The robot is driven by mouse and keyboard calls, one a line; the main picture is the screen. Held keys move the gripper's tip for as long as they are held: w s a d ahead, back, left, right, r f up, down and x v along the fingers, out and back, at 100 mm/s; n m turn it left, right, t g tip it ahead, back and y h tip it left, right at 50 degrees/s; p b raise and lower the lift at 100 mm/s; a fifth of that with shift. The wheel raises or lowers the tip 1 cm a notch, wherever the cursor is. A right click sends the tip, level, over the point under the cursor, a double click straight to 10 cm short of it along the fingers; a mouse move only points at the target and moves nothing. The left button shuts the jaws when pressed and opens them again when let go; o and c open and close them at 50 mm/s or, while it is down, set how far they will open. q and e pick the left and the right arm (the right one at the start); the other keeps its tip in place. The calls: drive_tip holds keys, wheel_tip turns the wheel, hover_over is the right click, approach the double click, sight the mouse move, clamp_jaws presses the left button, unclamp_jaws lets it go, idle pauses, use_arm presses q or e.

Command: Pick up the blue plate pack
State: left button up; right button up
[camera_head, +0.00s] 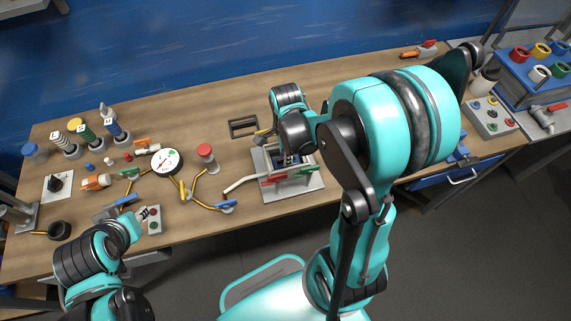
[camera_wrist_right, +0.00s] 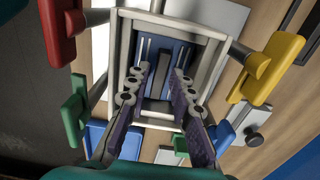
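The blue plate pack (camera_wrist_right: 178,54) sits inside a light grey frame (camera_wrist_right: 218,32) in the right wrist view. It is a blue block with pale slots and a dark middle part. In the head view the frame stands on a grey base (camera_head: 293,190), and the pack is mostly hidden by my right arm. My right gripper (camera_wrist_right: 160,108) is open above the frame, its purple-padded fingers apart on either side of the pack's dark middle. I cannot tell whether they touch it. My left gripper (camera_head: 138,218) is low at the left; its fingers are not clear.
Red (camera_head: 273,180) and green (camera_head: 306,171) handles stick out at the frame's front. Bottles, a round gauge (camera_head: 166,163) and yellow pipes crowd the table's left. A button box (camera_head: 490,117) and a blue rack (camera_head: 525,75) stand at the right.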

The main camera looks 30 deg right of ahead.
drive_tip(key=shift+c, duration=0.3)
clamp_jaws()
